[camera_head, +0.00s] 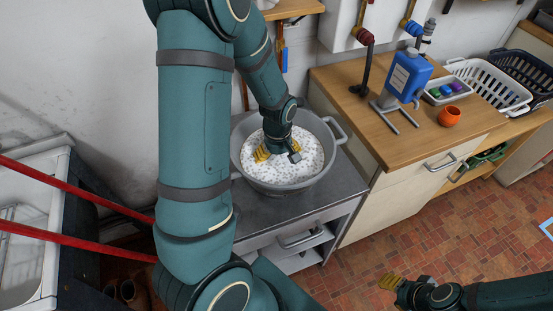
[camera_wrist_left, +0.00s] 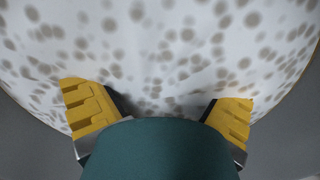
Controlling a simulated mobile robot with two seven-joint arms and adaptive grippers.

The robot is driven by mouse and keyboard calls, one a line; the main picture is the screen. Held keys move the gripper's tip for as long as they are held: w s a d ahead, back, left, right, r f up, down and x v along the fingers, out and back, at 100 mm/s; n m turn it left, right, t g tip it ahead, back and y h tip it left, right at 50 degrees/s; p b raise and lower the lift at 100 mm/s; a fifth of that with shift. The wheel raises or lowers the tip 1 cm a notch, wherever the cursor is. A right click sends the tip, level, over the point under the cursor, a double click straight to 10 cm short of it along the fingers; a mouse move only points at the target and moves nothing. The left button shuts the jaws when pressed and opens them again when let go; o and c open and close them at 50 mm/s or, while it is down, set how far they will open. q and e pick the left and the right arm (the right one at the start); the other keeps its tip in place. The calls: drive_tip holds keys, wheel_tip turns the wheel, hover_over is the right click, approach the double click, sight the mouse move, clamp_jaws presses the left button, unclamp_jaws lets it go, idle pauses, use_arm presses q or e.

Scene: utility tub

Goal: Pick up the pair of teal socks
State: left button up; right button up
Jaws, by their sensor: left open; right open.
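No teal socks show in either view. A grey utility tub (camera_head: 240,165) stands on a metal cabinet, filled with a white, grey-speckled surface (camera_head: 305,160) that may be foam or suds; it fills most of the left wrist view (camera_wrist_left: 160,50). My left gripper (camera_head: 268,152) is inside the tub's rim, over or at this surface, with yellow fingers. In the left wrist view its fingers (camera_wrist_left: 158,110) are wide apart with nothing between them but the speckled surface. Whether they touch it I cannot tell. My right gripper (camera_head: 390,284) is open and empty over the brick floor, at the lower right.
To the right, a wooden counter (camera_head: 340,85) holds a blue jug (camera_head: 408,75) on a metal stand, an orange pot (camera_head: 450,116), a small tray of coloured items (camera_head: 447,91) and a white basket (camera_head: 490,80). Red bars (camera_head: 80,192) cross at left. My left arm hides much of the middle.

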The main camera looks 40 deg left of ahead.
use_arm(q)
drive_tip(key=c, duration=1)
